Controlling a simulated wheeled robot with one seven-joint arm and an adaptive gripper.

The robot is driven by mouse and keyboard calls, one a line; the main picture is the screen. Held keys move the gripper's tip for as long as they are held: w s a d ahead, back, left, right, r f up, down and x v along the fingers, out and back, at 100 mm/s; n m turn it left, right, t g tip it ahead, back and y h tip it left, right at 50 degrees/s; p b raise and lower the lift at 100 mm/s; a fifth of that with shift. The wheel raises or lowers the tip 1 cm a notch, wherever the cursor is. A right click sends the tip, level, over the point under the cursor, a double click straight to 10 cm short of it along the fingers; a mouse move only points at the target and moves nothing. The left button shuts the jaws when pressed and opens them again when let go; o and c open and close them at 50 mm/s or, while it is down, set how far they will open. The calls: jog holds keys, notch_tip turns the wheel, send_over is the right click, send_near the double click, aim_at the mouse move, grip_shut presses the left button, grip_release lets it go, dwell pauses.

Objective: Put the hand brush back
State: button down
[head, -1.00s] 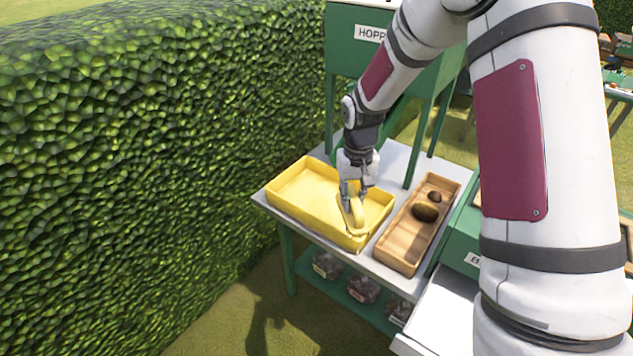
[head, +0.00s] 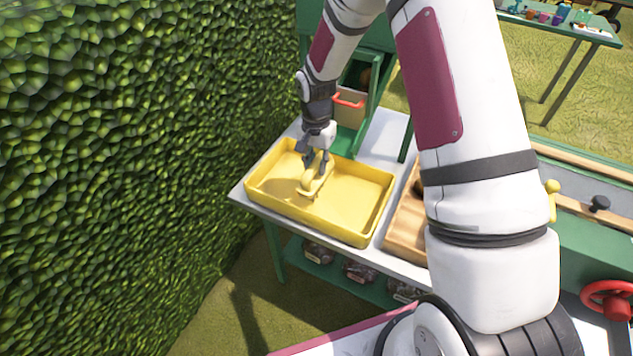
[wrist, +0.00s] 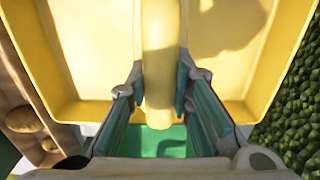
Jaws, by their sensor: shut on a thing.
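The hand brush (head: 313,184) is yellow, with a rounded handle that also shows in the wrist view (wrist: 159,60). My gripper (head: 317,166) is shut on its handle; in the wrist view the two fingers (wrist: 159,92) press on both sides of it. The brush is over the inside of the yellow tray (head: 350,229), in the tray's left half. Its lower end is at or close to the tray floor; I cannot tell whether it touches.
The tray stands on a grey-topped green table (head: 385,135). A wooden box (head: 405,229) stands to its right, partly hidden by my arm. A green hopper stand is behind. A tall hedge (head: 110,150) borders the left. Several bags (head: 360,271) sit on the lower shelf.

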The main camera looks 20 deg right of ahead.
aim_at(317, 174)
jog(key=shift+f, duration=2.85)
jog(key=shift+f, duration=0.2)
jog(key=c, duration=1.4)
grip_release()
jog(key=shift+c, duration=0.2)
jog(key=shift+r, duration=0.15)
